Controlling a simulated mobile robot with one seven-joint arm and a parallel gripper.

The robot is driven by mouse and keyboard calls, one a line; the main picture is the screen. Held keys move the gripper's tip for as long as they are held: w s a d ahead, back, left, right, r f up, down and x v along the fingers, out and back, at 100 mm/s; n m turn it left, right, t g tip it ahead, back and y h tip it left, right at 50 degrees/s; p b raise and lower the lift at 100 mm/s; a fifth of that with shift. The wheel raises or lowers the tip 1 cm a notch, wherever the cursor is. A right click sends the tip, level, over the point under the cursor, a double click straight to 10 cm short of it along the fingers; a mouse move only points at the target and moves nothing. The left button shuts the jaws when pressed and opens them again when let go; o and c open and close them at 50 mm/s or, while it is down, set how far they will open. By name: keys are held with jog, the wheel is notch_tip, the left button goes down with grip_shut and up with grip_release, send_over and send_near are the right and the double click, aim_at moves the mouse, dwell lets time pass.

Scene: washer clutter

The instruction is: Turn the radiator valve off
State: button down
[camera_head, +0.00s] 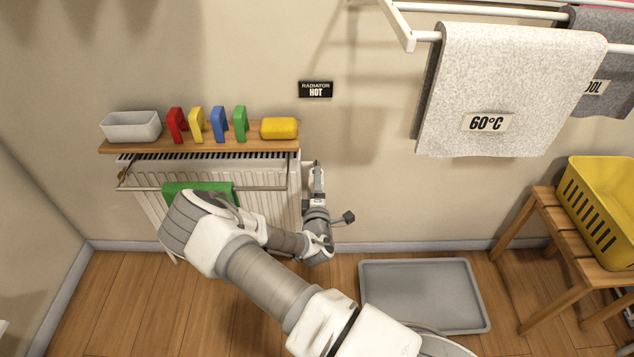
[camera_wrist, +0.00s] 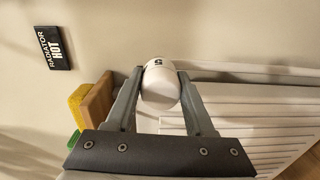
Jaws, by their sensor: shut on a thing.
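The radiator valve is a white round knob (camera_wrist: 160,86) in the wrist view, with a small dark mark on its top that is too small to read. My gripper (camera_wrist: 160,74) has one finger on each side of the knob and is shut on it. In the head view my gripper (camera_head: 317,178) is at the right end of the white radiator (camera_head: 276,207), and it mostly hides the valve. The radiator's panel also shows at the right of the wrist view (camera_wrist: 265,112).
A wooden shelf (camera_head: 245,146) above the radiator holds a grey tub (camera_head: 131,127), coloured clips and a yellow sponge (camera_head: 278,129). A green cloth (camera_head: 222,189) hangs on the front rail. A "RADIATOR HOT" sign (camera_head: 315,89) is on the wall. A grey tray (camera_head: 425,292) lies on the floor.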

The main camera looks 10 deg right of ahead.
jog(key=m, duration=0.4)
jog(key=shift+b, duration=0.3)
jog(key=m, duration=0.4)
jog(key=shift+f+y+b, duration=0.1)
jog(key=shift+y+b, duration=0.2)
jog(key=shift+b, duration=0.05)
jog(key=m+b, duration=0.1)
jog(key=m, duration=0.3)
jog(key=shift+f, duration=0.1)
jog(key=m+b, duration=0.2)
jog(key=m, duration=0.3)
jog(key=shift+t, duration=0.3)
jog(key=m+b, duration=0.1)
jog(key=m, duration=0.2)
jog(key=shift+m, duration=0.3)
jog(key=m, duration=0.4)
jog(key=shift+a+m, duration=0.1)
jog(key=shift+m, duration=0.2)
jog(key=m, duration=0.4)
jog(key=shift+a+m, duration=0.15)
jog(key=shift+m, duration=1.95)
